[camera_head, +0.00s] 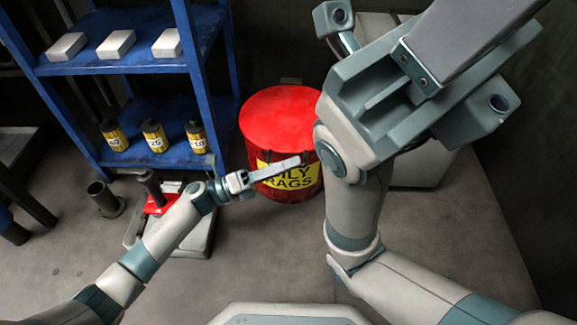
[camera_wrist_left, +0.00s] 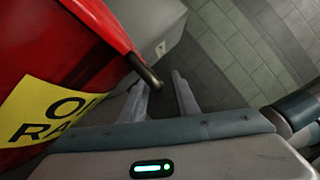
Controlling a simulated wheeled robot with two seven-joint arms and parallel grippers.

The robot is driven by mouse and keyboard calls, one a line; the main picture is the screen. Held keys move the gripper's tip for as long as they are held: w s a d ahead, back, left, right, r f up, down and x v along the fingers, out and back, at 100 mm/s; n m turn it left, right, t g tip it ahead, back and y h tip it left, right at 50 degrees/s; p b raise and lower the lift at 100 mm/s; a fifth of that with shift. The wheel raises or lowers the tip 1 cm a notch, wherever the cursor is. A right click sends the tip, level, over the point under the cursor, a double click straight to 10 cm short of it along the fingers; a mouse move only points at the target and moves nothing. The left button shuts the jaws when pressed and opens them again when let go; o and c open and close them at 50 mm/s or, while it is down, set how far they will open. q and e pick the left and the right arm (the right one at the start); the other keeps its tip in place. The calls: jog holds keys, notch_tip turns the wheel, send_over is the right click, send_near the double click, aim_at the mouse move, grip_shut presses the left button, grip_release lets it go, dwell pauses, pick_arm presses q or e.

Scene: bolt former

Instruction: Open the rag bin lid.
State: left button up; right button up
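The red rag bin (camera_head: 309,192) with a yellow OILY RAGS label stands on the floor at mid-picture in the head view. Its round red lid (camera_head: 278,112) lies flat on top, closed. In the left wrist view a dark rod-like handle (camera_wrist_left: 146,72) sticks out from the edge of the red bin (camera_wrist_left: 45,50). My left gripper (camera_head: 298,162) is in front of the bin, over the label. In the wrist view its fingers (camera_wrist_left: 160,88) are apart, with the handle's end at the gap between them. My right gripper (camera_head: 470,38) is raised close to the head camera; its finger opening is unclear.
A blue shelf (camera_head: 125,68) with pale blocks and yellow-labelled cylinders stands to the left of the bin. A pale cabinet (camera_head: 425,170) stands behind my right arm. A dark cylinder (camera_head: 104,198) and a red device (camera_head: 160,203) stand at left. The floor in front is clear.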

pick_arm(q)
jog(key=shift+d, duration=0.15)
jog(key=shift+c, duration=0.3)
grip_shut()
jog(key=shift+r, duration=0.25)
